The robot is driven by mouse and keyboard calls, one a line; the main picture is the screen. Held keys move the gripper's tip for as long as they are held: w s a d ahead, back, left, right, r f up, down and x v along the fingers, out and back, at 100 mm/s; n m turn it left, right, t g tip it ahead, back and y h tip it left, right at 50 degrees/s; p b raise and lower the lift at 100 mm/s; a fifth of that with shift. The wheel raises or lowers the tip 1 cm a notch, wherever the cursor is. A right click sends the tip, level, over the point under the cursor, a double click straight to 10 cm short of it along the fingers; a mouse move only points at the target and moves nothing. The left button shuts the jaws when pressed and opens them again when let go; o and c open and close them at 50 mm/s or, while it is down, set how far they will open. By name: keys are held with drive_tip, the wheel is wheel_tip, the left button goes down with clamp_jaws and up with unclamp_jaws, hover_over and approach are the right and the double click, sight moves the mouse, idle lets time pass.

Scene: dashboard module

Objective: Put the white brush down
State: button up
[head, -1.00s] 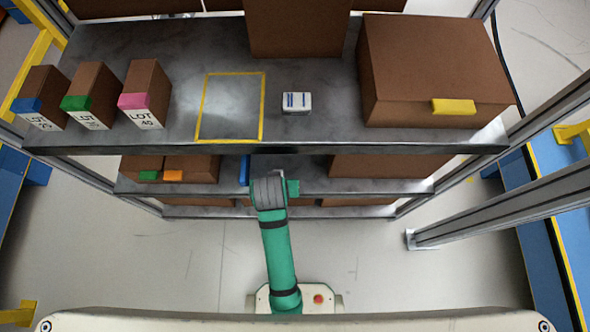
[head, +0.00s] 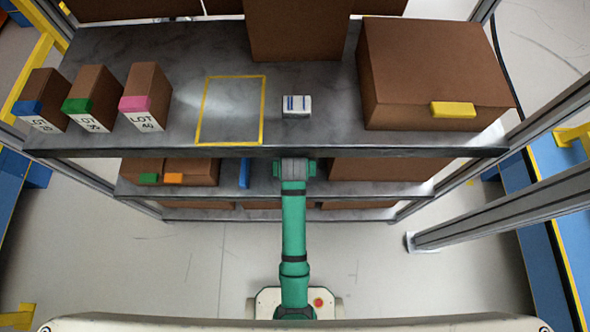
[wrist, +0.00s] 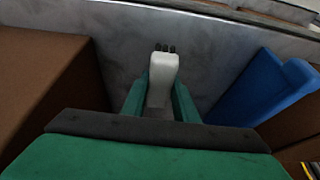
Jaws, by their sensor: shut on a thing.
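The white brush (wrist: 163,68) shows in the wrist view as a pale, rounded piece with dark tufts at its far end. My gripper (wrist: 160,93) is shut on it, with a green finger on each side. The brush points away from me, over a grey shelf surface (wrist: 220,60). I cannot tell whether it touches that surface. In the head view, my arm reaches to the lower shelf level, and the gripper and brush are hidden there.
In the wrist view, a brown box (wrist: 45,85) stands left and a blue object (wrist: 262,85) right. The upper shelf (head: 330,135) overhangs the lower one. It bears a small white block (head: 296,106), a yellow-outlined area (head: 230,110) and several brown boxes.

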drive_tip(key=shift+w+d+f, duration=0.1)
drive_tip(key=shift+w+f, duration=0.15)
drive_tip(key=shift+f, duration=0.15)
drive_tip(key=shift+w+f, duration=0.15)
drive_tip(key=shift+f, duration=1.5)
drive_tip(key=shift+f, duration=0.15)
drive_tip(key=o, duration=1)
drive_tip(key=shift+c, duration=0.2)
